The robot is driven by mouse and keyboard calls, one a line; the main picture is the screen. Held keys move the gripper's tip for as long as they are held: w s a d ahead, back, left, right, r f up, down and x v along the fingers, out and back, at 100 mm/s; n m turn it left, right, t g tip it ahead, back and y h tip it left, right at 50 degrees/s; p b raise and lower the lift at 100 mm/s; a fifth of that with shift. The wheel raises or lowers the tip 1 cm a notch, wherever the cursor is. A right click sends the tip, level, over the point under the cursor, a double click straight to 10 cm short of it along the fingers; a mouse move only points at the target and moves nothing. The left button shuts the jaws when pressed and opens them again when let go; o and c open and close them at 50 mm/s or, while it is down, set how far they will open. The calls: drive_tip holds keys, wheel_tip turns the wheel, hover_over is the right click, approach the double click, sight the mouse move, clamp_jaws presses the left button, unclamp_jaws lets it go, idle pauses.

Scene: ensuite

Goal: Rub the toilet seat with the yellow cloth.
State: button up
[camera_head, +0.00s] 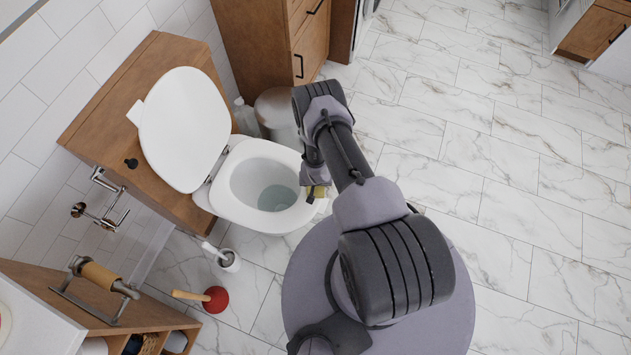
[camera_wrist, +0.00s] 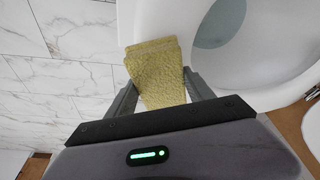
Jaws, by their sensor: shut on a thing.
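The white toilet has its lid (camera_head: 185,128) raised. Its white seat (camera_head: 236,205) rings the open bowl, with water at the bottom. My gripper (camera_head: 318,190) is at the seat's right front edge in the head view. In the wrist view my gripper (camera_wrist: 160,95) is shut on the folded yellow cloth (camera_wrist: 157,72). The cloth's far end overlaps the rim of the seat (camera_wrist: 262,98); I cannot tell if it presses on it. In the head view only a small part of the cloth (camera_head: 311,194) shows beneath the gripper.
A bin (camera_head: 277,110) and a bottle (camera_head: 246,118) stand behind the toilet near a wooden cabinet (camera_head: 265,45). The marble floor at right is clear.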

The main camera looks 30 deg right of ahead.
drive_tip(key=shift+f+b, duration=1)
idle(0.5)
drive_tip(key=shift+s+a+r+p, duration=0.15)
drive_tip(key=shift+s+a+p, duration=0.35)
drive_tip(key=shift+s+a, duration=0.25)
drive_tip(key=shift+s+a+r+p, duration=0.1)
drive_tip(key=shift+s+a+p, duration=0.4)
drive_tip(key=shift+a, duration=0.35)
drive_tip(key=shift+f+b, duration=0.25)
drive_tip(key=shift+b, duration=0.05)
drive_tip(key=d+b, duration=0.1)
drive_tip(key=w, duration=0.1)
drive_tip(key=w+d+b, duration=0.1)
drive_tip(key=shift+d+f+b, duration=0.25)
drive_tip(key=shift+d+b, duration=0.1)
drive_tip(key=shift+w+d, duration=0.2)
drive_tip(key=shift+c, duration=0.7)
drive_tip(key=shift+r, duration=0.15)
wheel_tip(320, 180, up, 6)
drive_tip(key=p, duration=0.4)
